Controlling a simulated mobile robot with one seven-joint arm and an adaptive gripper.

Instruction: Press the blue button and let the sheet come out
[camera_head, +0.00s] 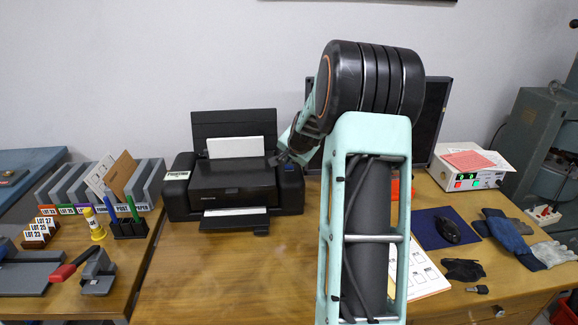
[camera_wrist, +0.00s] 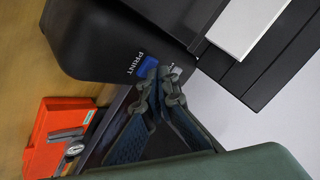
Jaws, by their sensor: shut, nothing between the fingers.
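The black printer (camera_head: 235,180) stands on the wooden table, with white paper (camera_head: 235,147) upright in its rear feed. A white sheet edge (camera_head: 235,211) shows on its front output tray. The blue button (camera_wrist: 148,66) is on the printer's top beside the word PRINT, partly covered by my fingertips; in the head view it is a small blue patch (camera_head: 289,167). My gripper (camera_wrist: 162,88) is shut and empty, its fingertips right at the button. I cannot tell whether they touch it. My gripper also shows in the head view (camera_head: 282,158) at the printer's right end.
An orange-red device with a dial (camera_wrist: 58,135) lies beside the printer. My arm hides part of a dark monitor (camera_head: 432,110). Right are a mouse on a blue mat (camera_head: 445,228), gloves and a white control box (camera_head: 467,170). Left are a file rack (camera_head: 140,185) and pen holder (camera_head: 130,228).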

